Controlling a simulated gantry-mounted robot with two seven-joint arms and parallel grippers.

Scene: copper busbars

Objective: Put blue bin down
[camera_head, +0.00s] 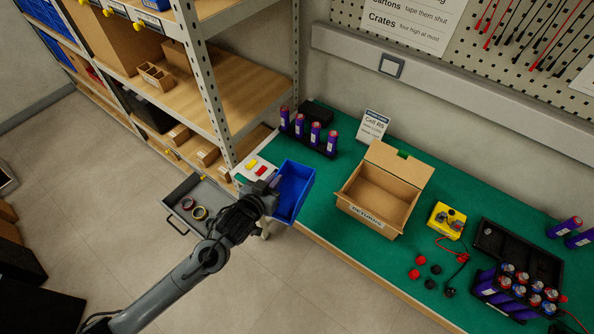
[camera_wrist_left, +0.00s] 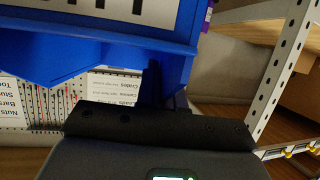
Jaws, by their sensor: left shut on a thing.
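The blue bin (camera_head: 298,186) is at the left end of the green-topped bench (camera_head: 318,222), near its front edge. I cannot tell whether its base touches the bench. My left gripper (camera_head: 268,192) is shut on the bin's near left wall. In the left wrist view the blue bin (camera_wrist_left: 110,40), with a white label, fills the upper left. The dark gripper (camera_wrist_left: 168,88) meets the bin's wall there, with the fingertips partly hidden. My right gripper is in neither view.
An open cardboard box (camera_head: 380,192) stands right of the bin. A rack of purple cells (camera_head: 312,135) stands behind it. A shelf post (camera_head: 212,90) rises close on the left. A yellow device (camera_head: 446,220) and red and black caps lie farther right.

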